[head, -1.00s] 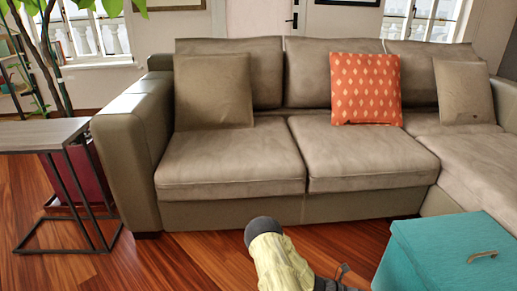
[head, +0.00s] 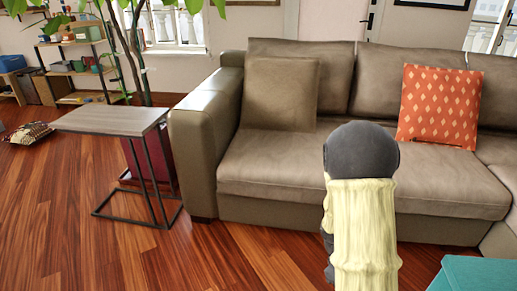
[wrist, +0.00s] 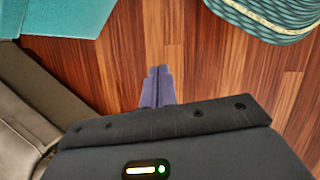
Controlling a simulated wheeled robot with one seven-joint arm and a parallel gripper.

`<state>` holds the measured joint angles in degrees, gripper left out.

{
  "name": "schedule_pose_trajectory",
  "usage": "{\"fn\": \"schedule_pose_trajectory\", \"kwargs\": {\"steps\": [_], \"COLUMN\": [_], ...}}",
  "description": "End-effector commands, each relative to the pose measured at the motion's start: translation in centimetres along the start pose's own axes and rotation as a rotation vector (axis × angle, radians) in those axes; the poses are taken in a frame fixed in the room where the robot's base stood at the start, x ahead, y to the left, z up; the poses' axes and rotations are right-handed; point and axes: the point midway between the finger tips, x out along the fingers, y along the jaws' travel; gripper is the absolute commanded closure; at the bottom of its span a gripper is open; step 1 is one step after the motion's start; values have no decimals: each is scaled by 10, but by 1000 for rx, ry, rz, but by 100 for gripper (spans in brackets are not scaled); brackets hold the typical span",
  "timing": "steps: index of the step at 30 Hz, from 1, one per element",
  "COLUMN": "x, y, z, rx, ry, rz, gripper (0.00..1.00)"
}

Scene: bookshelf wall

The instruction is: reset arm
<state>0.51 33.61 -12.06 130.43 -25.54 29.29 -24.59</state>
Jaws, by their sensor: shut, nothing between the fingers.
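My arm, pale yellow with a dark rounded joint, rises in front of the sofa in the head view; its gripper end is hidden there. In the wrist view my gripper (wrist: 157,88) is shut, its two fingers together and empty. It points over the bare wooden floor (wrist: 215,75), with nothing touching the fingers.
A grey-brown sofa (head: 270,170) with an orange cushion (head: 440,105) stands ahead. A side table (head: 112,120) stands to its left. A teal box (head: 475,275) is at the lower right. A teal ribbed item (wrist: 265,18) shows in the wrist view. Floor at left is mostly clear.

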Motion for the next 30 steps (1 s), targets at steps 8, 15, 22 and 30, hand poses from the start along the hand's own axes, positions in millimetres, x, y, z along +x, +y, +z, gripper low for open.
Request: {"fn": "schedule_pose_trajectory", "kwargs": {"steps": [8, 15, 22, 30], "x": [-99, -156, -191, -228], "y": [-43, -74, -95, -96], "z": [0, 7, 15, 29], "rx": [306, 510, 641, 667], "ry": [259, 423, 529, 545], "rz": [-31, -78, -120, -130], "gripper": [100, 100, 100, 100]}}
